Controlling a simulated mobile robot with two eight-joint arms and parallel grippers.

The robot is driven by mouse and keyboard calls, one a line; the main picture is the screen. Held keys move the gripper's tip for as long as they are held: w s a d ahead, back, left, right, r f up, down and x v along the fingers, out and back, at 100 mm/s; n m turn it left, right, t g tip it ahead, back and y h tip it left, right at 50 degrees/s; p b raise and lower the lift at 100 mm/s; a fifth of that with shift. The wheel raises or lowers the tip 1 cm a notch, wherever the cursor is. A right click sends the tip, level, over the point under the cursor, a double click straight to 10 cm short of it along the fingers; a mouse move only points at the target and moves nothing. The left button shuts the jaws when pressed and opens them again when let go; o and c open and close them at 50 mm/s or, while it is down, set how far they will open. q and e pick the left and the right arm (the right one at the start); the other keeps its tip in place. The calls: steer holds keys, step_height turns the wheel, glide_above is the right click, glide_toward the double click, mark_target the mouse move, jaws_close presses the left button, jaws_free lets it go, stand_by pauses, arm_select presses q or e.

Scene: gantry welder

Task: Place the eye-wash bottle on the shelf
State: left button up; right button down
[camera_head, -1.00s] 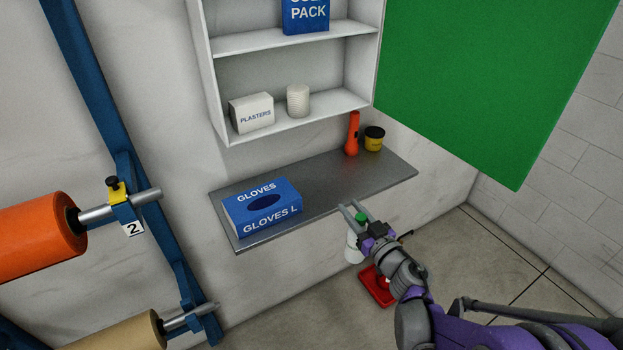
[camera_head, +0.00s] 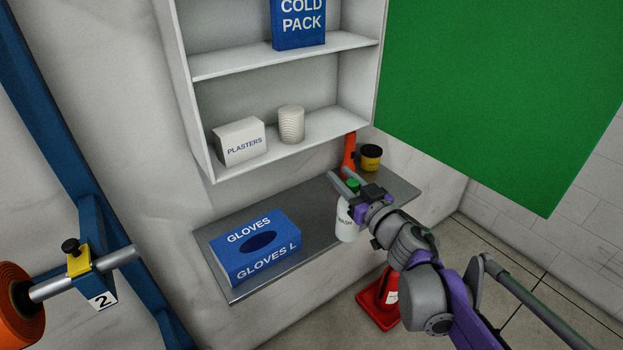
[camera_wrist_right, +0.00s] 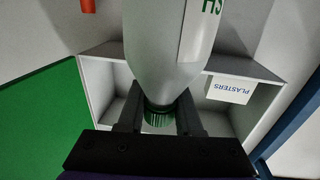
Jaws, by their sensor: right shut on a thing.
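The white eye-wash bottle (camera_head: 346,222) with a green cap hangs upright from my right gripper (camera_head: 344,184), in front of the metal ledge's front edge. My right gripper is shut on it near the cap. In the right wrist view the bottle (camera_wrist_right: 170,45) fills the upper middle, its green cap (camera_wrist_right: 158,118) between the fingers. The white wall shelf (camera_head: 290,140) is above and behind, with two boards showing. Its lower board holds a plasters box (camera_head: 240,142) and a white roll (camera_head: 291,125). My left gripper is not in view.
A blue gloves box (camera_head: 256,247) lies on the metal ledge (camera_head: 318,212). An orange torch (camera_head: 349,155) and a yellow-and-black jar (camera_head: 371,157) stand at its back right. The lower board is free right of the roll. A cold pack box (camera_head: 299,22) stands on the board above.

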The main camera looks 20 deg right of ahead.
steer(key=a+p+x, duration=0.1)
steer(key=x, duration=1)
step_height(320, 180, down, 7)
steer(key=shift+w+a+p, duration=0.25)
steer(key=shift+a+p, duration=0.15)
steer(key=shift+p, duration=0.05)
steer(key=shift+s+f, duration=0.1)
steer(key=shift+f, duration=0.15)
steer(key=c, duration=0.6)
jaws_free()
